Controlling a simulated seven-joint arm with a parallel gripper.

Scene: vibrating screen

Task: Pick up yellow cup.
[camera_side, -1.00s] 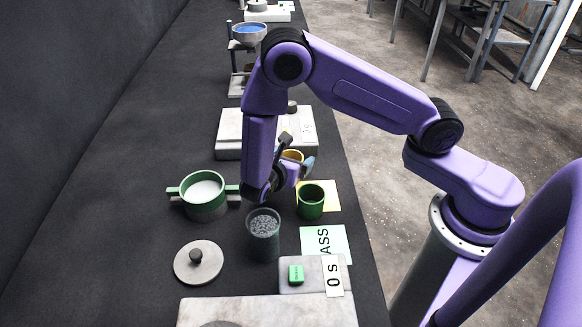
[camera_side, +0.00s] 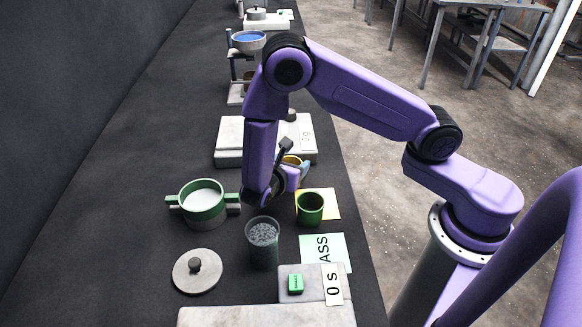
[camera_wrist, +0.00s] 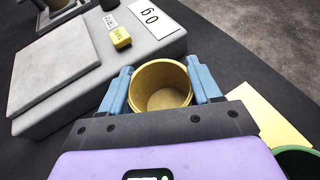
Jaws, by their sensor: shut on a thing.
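The yellow cup (camera_wrist: 161,88) is upright between the two blue fingers of my gripper (camera_wrist: 160,84) in the wrist view, its open mouth facing the camera and its inside empty. The fingers press on its left and right sides, so my gripper is shut on it. In the side view only part of the cup (camera_side: 291,160) shows behind my forearm, with a blue finger (camera_side: 304,172) beside it. Its base is hidden, so I cannot tell whether it touches the table.
A grey scale (camera_wrist: 60,75) with a yellow button (camera_wrist: 120,38) is close by. A yellow note (camera_side: 330,204) lies under a green cup (camera_side: 309,209). A glass of grey grains (camera_side: 263,243), a green-handled pot (camera_side: 203,208) and a lid (camera_side: 197,271) stand nearby.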

